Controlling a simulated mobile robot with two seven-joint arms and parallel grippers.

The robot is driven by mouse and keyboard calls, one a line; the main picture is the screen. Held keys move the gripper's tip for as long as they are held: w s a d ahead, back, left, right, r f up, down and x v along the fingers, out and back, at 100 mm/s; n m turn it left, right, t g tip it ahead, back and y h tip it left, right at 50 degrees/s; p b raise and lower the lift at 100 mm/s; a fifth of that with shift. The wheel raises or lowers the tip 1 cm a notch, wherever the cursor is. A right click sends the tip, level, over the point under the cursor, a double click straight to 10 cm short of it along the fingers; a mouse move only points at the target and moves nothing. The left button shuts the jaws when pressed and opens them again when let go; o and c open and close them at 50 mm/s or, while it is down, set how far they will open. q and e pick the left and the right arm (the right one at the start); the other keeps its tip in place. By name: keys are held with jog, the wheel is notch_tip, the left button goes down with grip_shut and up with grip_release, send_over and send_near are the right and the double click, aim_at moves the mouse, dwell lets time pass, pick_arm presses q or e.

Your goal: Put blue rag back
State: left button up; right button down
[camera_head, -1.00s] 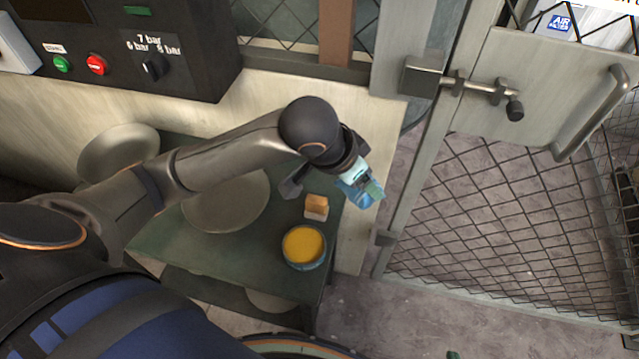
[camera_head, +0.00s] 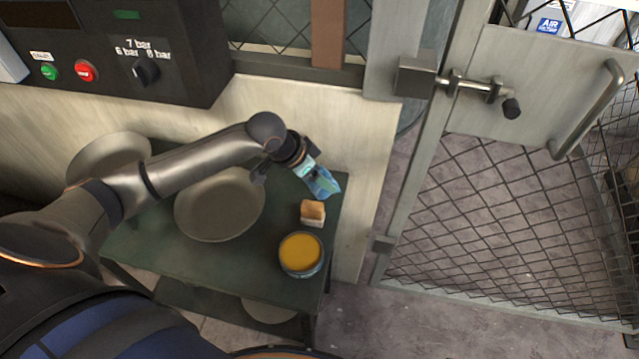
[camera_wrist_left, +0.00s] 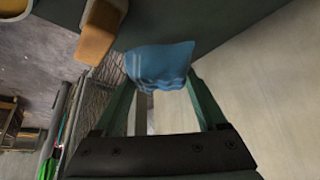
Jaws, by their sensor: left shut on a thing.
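The blue rag (camera_head: 327,185) is at the tip of my left gripper (camera_head: 318,181), over the far right corner of the green table (camera_head: 150,240). In the left wrist view the rag (camera_wrist_left: 160,66) hangs bunched between the fingertips of my left gripper (camera_wrist_left: 165,85), which is shut on it. The table top shows close behind the rag; I cannot tell whether the rag touches it. My right gripper is not in view.
A sponge-like block (camera_head: 312,212) and a bowl of yellow contents (camera_head: 301,252) stand near the table's right edge. A wall (camera_head: 300,110) borders the table; a mesh gate (camera_head: 500,210) is right.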

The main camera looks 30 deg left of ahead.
pick_arm(q)
jog(key=shift+a+f, duration=0.15)
jog(key=shift+f, duration=1.55)
jog(key=shift+f, duration=0.1)
jog(key=o, duration=1.1)
jog(key=p+v, duration=0.1)
jog(key=v, duration=1.1)
